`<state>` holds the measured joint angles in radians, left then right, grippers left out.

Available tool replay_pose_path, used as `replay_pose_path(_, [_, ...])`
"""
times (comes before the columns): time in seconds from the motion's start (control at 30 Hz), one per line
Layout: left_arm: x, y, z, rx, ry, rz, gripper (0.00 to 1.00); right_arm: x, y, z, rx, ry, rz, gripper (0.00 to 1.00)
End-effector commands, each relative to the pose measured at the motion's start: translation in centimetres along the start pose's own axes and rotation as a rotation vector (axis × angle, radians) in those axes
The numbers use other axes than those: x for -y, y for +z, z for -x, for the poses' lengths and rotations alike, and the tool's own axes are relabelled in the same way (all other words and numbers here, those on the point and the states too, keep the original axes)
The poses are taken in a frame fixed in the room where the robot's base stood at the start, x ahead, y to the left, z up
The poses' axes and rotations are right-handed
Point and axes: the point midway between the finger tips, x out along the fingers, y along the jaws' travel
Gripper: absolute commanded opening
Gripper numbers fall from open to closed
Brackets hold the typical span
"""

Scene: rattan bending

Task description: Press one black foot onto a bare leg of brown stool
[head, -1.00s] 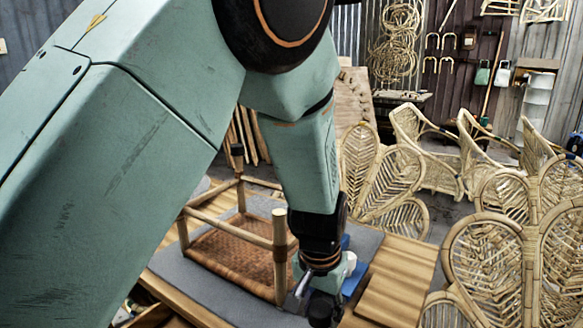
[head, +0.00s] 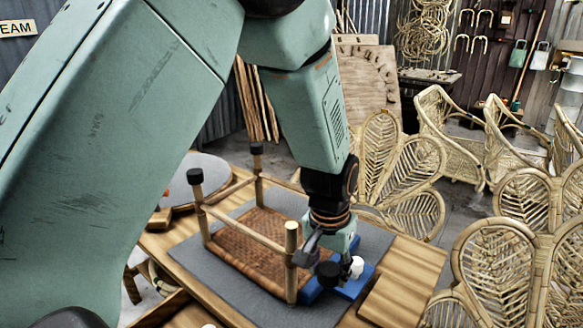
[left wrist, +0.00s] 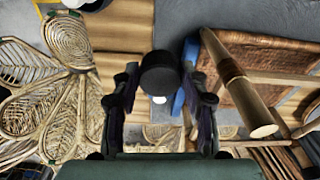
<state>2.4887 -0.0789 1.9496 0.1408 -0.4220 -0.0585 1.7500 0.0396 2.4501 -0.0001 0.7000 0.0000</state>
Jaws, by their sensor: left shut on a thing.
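The brown stool lies upside down, its woven seat (head: 245,245) on a grey mat and its legs pointing up. Two of its legs carry black feet (head: 195,176) (head: 257,148). The near leg (head: 291,240) has a bare pale top; in the left wrist view this leg (left wrist: 238,80) is right of the fingers. The fourth leg is hidden behind my arm. My left gripper (head: 325,258) is shut on a loose black foot (head: 328,274), right of the bare leg and below its top in the picture. The held foot (left wrist: 160,73) sits between the fingertips. My right gripper is out of view.
A blue tray (head: 354,288) with a small white item (head: 356,267) lies beside the stool. The wooden table (head: 405,285) has bare boards at right. Rattan chairs (head: 495,270) stand close on the right. A round grey-topped stand (head: 200,168) is behind the table.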

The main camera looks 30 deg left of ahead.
Motion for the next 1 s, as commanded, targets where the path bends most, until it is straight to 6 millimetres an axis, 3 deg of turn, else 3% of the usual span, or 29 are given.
replay_pose_path(0.03, [0.2,-0.2,1.0,0.0,0.001,0.0,0.23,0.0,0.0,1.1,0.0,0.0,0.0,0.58])
replay_pose_path(0.57, [2.5,-2.0,6.8,0.002,0.006,-0.021,0.23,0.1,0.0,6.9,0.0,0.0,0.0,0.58])
replay_pose_path(1.0, [5.9,-3.5,11.5,-0.001,0.011,-0.053,0.23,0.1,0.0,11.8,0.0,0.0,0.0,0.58])
